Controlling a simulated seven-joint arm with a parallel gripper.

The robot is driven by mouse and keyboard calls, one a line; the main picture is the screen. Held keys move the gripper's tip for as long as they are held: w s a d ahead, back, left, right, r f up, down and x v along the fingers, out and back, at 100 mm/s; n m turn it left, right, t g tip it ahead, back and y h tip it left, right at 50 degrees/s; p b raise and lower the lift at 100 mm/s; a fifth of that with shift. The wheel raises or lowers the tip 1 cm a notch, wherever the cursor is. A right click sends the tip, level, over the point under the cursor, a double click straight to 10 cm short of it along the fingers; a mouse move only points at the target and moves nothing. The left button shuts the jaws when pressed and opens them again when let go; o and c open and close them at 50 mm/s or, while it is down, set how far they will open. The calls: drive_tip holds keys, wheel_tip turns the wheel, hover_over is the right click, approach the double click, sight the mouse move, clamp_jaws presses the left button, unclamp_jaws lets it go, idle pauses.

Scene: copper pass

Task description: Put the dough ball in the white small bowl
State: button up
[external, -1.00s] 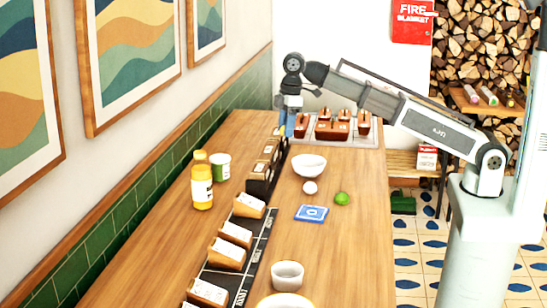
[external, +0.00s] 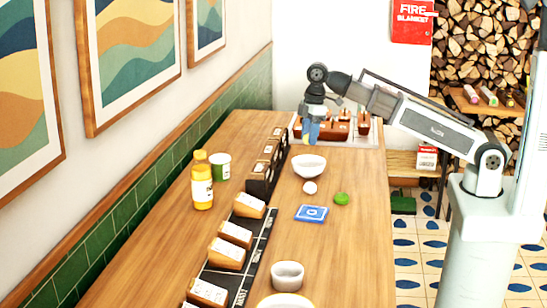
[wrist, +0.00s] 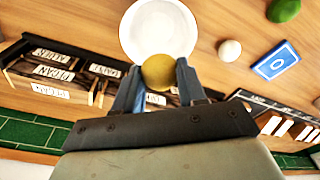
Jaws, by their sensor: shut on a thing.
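The dough ball (wrist: 158,72), a round tan-yellow ball, sits between the fingertips of my gripper (wrist: 158,78) in the wrist view. My gripper is shut on it. A smaller pale bowl (external: 287,276) stands at the front of the table.
A white ball or egg (external: 310,187), a blue card box (external: 311,213) and a green lime (external: 341,199) lie near the white bowl. A row of labelled wooden boxes (external: 235,235) runs along the left, with a yellow bottle (external: 202,182) and a tub (external: 220,167).

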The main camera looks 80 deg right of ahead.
sight(309, 156)
drive_tip(key=shift+f, duration=4)
drive_tip(key=o, duration=1.1)
drive_tip(key=shift+r, duration=3.5)
